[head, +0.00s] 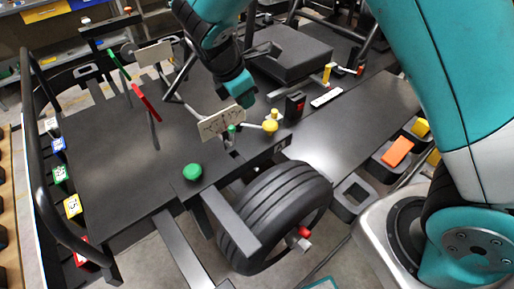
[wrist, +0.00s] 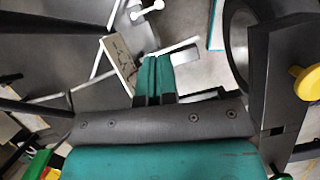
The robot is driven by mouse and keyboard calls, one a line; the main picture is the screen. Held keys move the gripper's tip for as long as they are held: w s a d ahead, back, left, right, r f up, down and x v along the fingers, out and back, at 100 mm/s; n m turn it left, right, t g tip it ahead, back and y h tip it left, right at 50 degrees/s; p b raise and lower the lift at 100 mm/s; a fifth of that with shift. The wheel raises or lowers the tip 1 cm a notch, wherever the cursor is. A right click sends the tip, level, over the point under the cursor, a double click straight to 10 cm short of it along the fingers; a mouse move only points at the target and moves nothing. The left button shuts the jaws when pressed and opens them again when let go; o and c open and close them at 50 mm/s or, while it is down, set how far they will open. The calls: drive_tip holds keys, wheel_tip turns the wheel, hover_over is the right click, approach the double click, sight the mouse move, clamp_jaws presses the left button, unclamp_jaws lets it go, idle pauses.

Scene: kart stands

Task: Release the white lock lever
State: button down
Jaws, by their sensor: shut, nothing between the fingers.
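In the wrist view my gripper (wrist: 153,65) has its two teal fingers together, with nothing between them. A thin white bar (wrist: 176,47) crosses just beyond the fingertips; I cannot tell whether it is the lock lever or whether they touch. A pale panel with dark marks (wrist: 120,62) stands tilted just left of the fingers. In the head view my gripper (head: 241,97) hangs over the black deck, behind a similar marked panel (head: 222,123). Which part is the lock lever is unclear.
A yellow knob (head: 270,126) and a green button (head: 193,172) stand on the deck near its front edge. A red lever (head: 146,101) rises at the left. A black tyre (head: 277,215) is in front. The deck left of the green button is clear.

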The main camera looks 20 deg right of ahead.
wheel_tip(320, 180, down, 7)
drive_tip(key=b, duration=0.5)
drive_tip(key=shift+w, duration=0.1)
drive_tip(key=shift+f, duration=0.15)
drive_tip(key=p+x, duration=0.1)
drive_tip(key=x, duration=0.9)
